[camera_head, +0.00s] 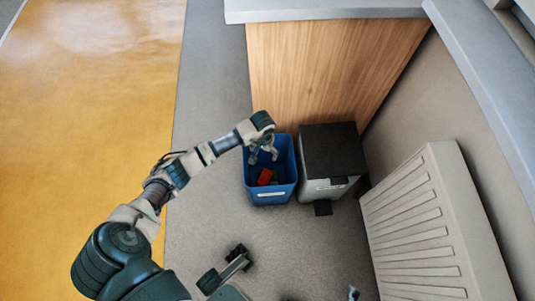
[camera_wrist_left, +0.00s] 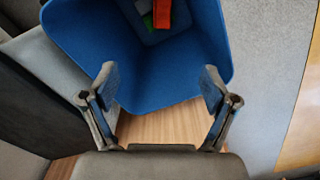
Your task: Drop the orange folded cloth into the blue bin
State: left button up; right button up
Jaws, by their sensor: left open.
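The blue bin (camera_head: 270,198) stands on the grey floor against the wooden panel. It also fills the top of the left wrist view (camera_wrist_left: 150,75). An orange-red piece (camera_head: 265,177), which looks like the folded cloth, lies low inside the bin; it also shows in the left wrist view (camera_wrist_left: 162,14). My left gripper (camera_head: 264,158) is above the bin's back part, apart from the cloth. Its two fingers are spread with nothing between them in the left wrist view (camera_wrist_left: 157,88). A small tip at the bottom edge may be my right gripper (camera_head: 353,294).
A green item (camera_wrist_left: 148,20) lies beside the orange-red piece in the bin. A grey bin with a dark lid (camera_head: 333,150) stands close on the right. A white radiator (camera_head: 425,225) is further right. Floor left of the blue bin is clear.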

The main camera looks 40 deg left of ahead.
pick_arm(q)
notch_tip(320, 180, up, 11)
jog(key=shift+r, duration=0.2)
dwell(0.5)
